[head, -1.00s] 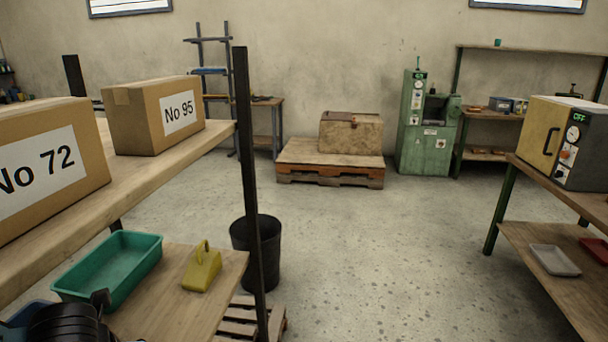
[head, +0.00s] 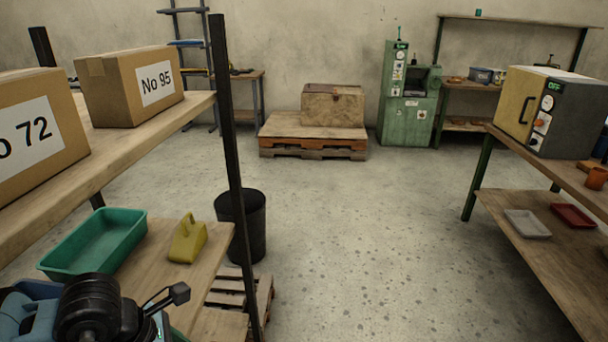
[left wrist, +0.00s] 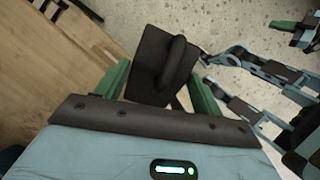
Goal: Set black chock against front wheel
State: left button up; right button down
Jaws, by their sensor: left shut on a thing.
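The black chock (left wrist: 156,66) shows in the left wrist view as a dark block with a loop handle. My left gripper (left wrist: 160,88) is shut on it, with one green finger at each side. In the head view my left arm fills the bottom left corner, and I cannot make out the chock there. My right gripper (left wrist: 296,30) shows at the top right of the left wrist view, apart from the chock; its opening is unclear. No wheel is visible in these frames.
A yellow chock (head: 187,240) and a green tray (head: 95,243) sit on the lower shelf (head: 160,262) at left. A black post (head: 229,170) stands at its edge, near a black bin (head: 242,225). A shelf unit (head: 540,258) stands at right. The middle floor (head: 350,240) is clear.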

pick_arm(q)
jog(key=s+d+r+m+g+y, duration=0.1)
jog(key=d+m+g+y, duration=0.1)
jog(key=d+m, duration=0.4)
jog(key=s+d+r+m+g+y, duration=0.2)
jog(key=d+m+g, duration=0.2)
jog(key=m, duration=1.3)
jog(key=shift+s+d+g, duration=0.15)
jog(key=shift+d+g, duration=0.15)
jog(key=shift+d, duration=1.15)
jog(key=shift+f, duration=0.1)
jog(key=a, duration=1.4)
jog(key=shift+a, duration=0.25)
